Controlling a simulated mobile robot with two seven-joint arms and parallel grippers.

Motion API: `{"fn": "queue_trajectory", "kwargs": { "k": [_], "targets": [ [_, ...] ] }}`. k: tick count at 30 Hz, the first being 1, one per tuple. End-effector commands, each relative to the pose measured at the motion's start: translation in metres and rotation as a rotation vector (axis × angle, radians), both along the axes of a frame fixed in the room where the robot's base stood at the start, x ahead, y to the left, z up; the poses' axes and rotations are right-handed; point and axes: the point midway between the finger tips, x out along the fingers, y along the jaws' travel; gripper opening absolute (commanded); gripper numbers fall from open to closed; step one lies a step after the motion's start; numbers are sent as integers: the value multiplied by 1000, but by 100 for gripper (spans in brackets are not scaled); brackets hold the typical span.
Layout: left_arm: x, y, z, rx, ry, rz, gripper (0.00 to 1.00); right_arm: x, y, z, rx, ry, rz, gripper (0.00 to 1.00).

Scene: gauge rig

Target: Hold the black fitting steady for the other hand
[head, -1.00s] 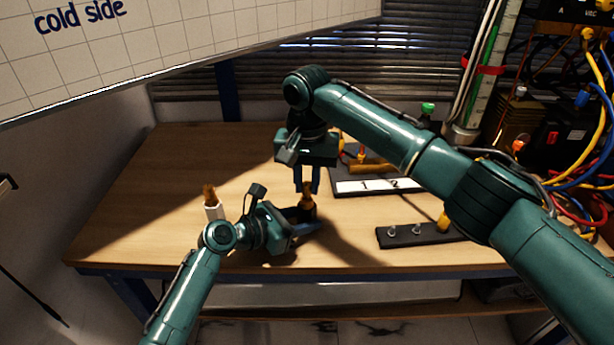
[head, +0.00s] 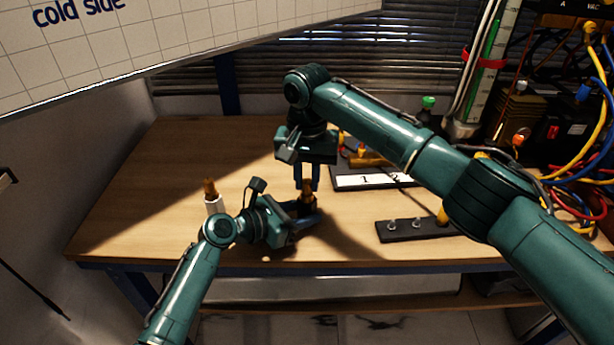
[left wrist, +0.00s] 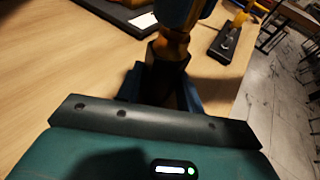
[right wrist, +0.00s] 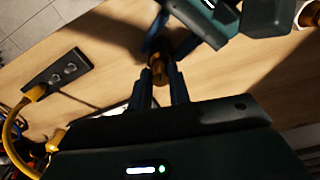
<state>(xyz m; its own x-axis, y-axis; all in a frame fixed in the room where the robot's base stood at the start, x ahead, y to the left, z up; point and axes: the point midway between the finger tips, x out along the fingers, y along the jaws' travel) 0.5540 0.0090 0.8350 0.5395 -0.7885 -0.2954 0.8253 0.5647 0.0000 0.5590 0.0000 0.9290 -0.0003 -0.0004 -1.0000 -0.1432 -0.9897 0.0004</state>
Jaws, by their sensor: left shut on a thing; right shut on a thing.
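The black fitting (left wrist: 163,84) stands upright between the fingers of my left gripper (left wrist: 160,92), which is shut on it low over the bench. In the head view the fitting (head: 305,209) is mostly hidden by that gripper (head: 308,217). A brass piece (left wrist: 173,45) sits at the top of the fitting; whether it is seated inside cannot be told. My right gripper (head: 307,186) comes from above and is shut on the brass piece, which also shows between its fingers in the right wrist view (right wrist: 160,68).
A white cylinder with a brass top (head: 213,205) stands left of my left arm. A black strip with metal studs (head: 405,229) lies at right, and a black board with a numbered white label (head: 372,182) lies behind. Cables and equipment (head: 560,130) crowd the far right.

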Motion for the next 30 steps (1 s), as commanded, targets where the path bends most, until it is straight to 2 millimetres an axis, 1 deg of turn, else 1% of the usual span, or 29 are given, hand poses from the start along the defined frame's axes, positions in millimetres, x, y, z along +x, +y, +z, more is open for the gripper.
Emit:
{"fn": "queue_trajectory", "kwargs": {
  "k": [17,20,25,27,30],
  "targets": [
    [0,0,0,0,0,0,6,0,0,-1,0,0,-20,0],
    [0,0,0,0,0,0,6,-1,1,-1,1,3,-131,0],
    [0,0,0,0,0,0,6,-1,1,-1,2,3,-374,0],
    [0,0,0,0,0,0,6,0,1,-1,1,2,-431,0],
    [0,0,0,0,0,0,6,0,0,0,1,1,-459,0]
  ]
}}
